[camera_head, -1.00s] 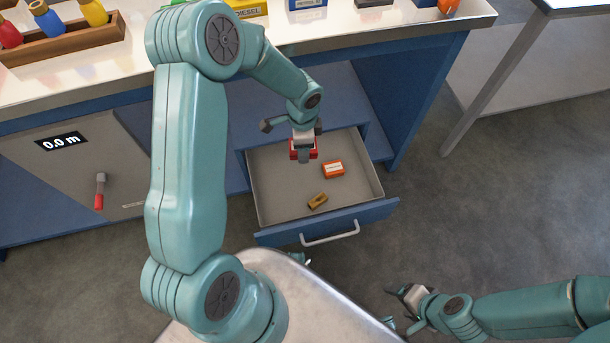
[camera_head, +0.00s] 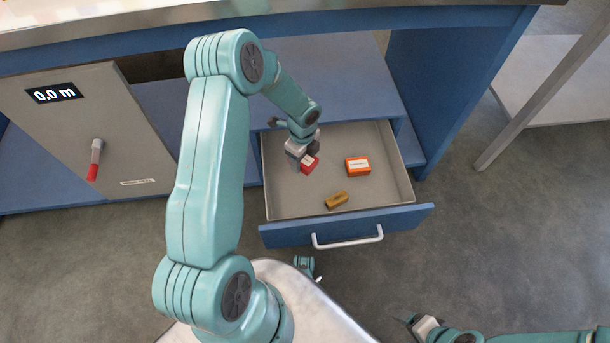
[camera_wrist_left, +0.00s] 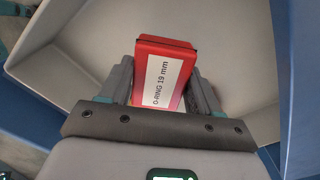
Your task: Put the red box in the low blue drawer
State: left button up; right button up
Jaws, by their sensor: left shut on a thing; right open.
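The low blue drawer (camera_head: 345,224) stands pulled open, with a grey inside and a white handle. My left gripper (camera_head: 304,158) is inside the drawer's outline, at its left part. It is shut on the red box (camera_head: 311,164). In the left wrist view the red box (camera_wrist_left: 166,72) sits between the two fingers (camera_wrist_left: 160,92), its white label reading "O-RING 19 mm". I cannot tell whether the box touches the drawer floor. My right gripper (camera_head: 420,324) is open and empty at the bottom right, away from the drawer.
An orange box (camera_head: 357,166) and a brass-coloured block (camera_head: 337,200) lie in the drawer, right of the red box. The worktop edge (camera_head: 300,22) runs above the drawer.

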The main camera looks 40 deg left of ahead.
pick_arm(q)
notch_tip(320, 180, down, 9)
jog(key=b, duration=0.2)
jog(key=shift+r+b, duration=0.15)
jog(key=shift+b, duration=0.15)
jog(key=o, duration=1.1)
jog(key=shift+r, duration=0.3)
notch_tip(320, 180, up, 10)
jog(key=p, duration=0.4)
jog(key=shift+r, duration=0.75)
